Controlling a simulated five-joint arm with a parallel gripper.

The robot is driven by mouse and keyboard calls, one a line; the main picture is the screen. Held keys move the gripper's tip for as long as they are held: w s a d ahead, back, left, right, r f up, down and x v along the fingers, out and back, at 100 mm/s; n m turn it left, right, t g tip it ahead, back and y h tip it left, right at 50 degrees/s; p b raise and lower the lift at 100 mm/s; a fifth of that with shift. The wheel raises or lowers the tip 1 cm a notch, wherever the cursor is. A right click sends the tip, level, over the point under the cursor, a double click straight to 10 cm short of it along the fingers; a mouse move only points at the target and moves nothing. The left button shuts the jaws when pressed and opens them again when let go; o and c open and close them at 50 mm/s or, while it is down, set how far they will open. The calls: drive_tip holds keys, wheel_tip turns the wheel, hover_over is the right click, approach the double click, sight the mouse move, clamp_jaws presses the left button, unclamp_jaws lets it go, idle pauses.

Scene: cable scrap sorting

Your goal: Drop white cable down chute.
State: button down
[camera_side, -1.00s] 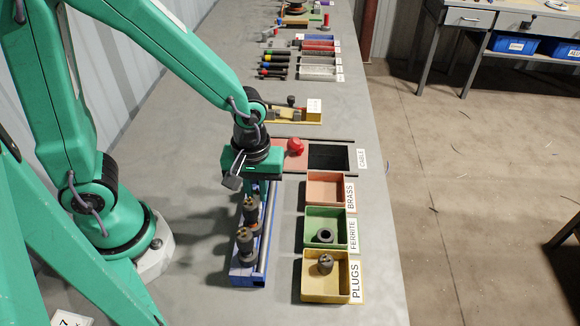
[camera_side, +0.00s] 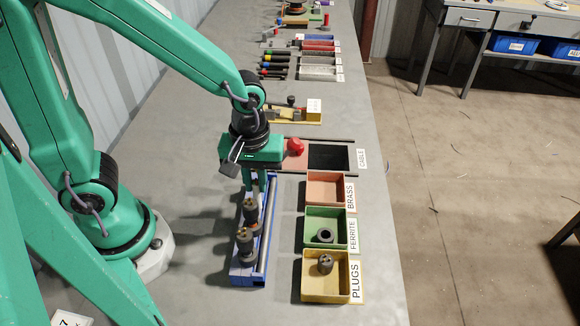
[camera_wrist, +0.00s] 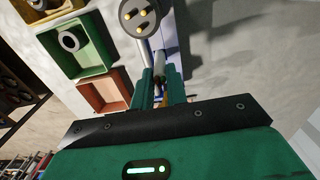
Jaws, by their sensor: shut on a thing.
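The chute is a dark square opening (camera_side: 329,158) labelled CABLE, to the right of my gripper (camera_side: 255,188). My gripper points down at the far end of a blue rack (camera_side: 268,240). In the wrist view, my gripper (camera_wrist: 160,82) is shut on a short pale cylindrical piece that looks like the white cable (camera_wrist: 160,68), between the fingertips. In the side view the piece is hidden. I cannot tell whether it is clear of the rack. A grey plug with brass pins (camera_wrist: 138,18) stands close by in the wrist view.
Brass (camera_side: 311,189), ferrite (camera_side: 312,240) and plugs (camera_side: 316,292) bins line the right of the rack. Ferrite and plugs bins each hold a grey piece. A red button (camera_side: 295,146) sits left of the chute. Grey pieces with brass tops (camera_side: 244,240) stand on the rack.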

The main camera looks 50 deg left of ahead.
drive_tip(key=shift+r, duration=1.05)
drive_tip(key=shift+r, duration=0.1)
wheel_tip(320, 180, up, 11)
drive_tip(key=w+r, duration=0.1)
drive_tip(key=w, duration=1.1)
drive_tip(key=w+a+f, duration=0.2)
drive_tip(key=w+a, duration=0.1)
drive_tip(key=w, duration=0.8)
wheel_tip(320, 180, down, 13)
drive_tip(key=shift+d, duration=0.2)
drive_tip(key=shift+w, duration=0.1)
drive_tip(key=shift+f, duration=0.55)
drive_tip(key=shift+f, duration=0.6)
idle(0.9)
